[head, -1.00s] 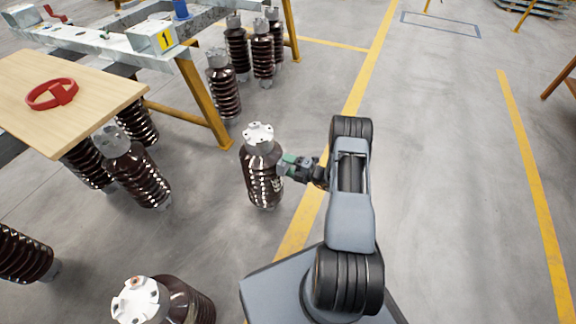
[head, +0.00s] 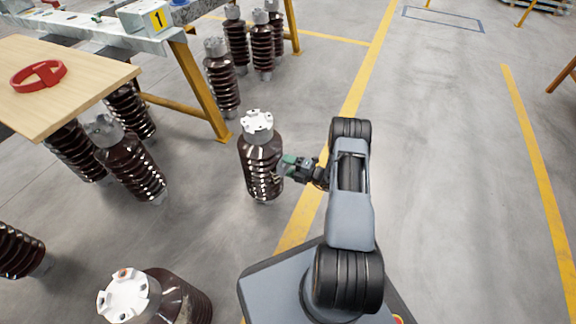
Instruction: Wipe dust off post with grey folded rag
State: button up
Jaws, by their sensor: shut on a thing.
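A brown ribbed post (head: 259,158) with a pale metal cap stands upright on the floor, just left of my gripper. My gripper (head: 287,167) is shut at the post's right side, about mid-height. A small greyish piece, which looks like the folded rag (head: 282,171), shows at its tips against or very near the ribs; I cannot tell whether it touches. Green shows on the gripper by the tips. Pale marks show on the ribs below the rag; I cannot tell dust from glare.
Another capped post (head: 183,298) stands in the left foreground. Several more stand under and beside the wooden-topped table (head: 100,85), which holds a red ring-shaped object (head: 39,76). A yellow-legged steel bench (head: 200,90) stands behind. The floor to the right is clear.

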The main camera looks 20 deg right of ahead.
aim_at(280, 151)
jog(key=shift+f+b, duration=1)
jog(key=shift+f, duration=0.7)
jog(key=shift+a+r+p, duration=0.1)
jog(key=shift+r+p, duration=2.1)
jog(key=shift+r, duration=0.75)
jog(key=shift+r+p, duration=1.9)
jog(key=shift+r, duration=0.5)
jog(key=shift+s, duration=0.1)
jog(key=shift+d, duration=0.2)
jog(key=shift+v, duration=2.95)
jog(key=shift+s+f, duration=0.1)
jog(key=shift+s, duration=0.05)
jog(key=shift+p+v, duration=0.3)
jog(key=shift+v, duration=1.1)
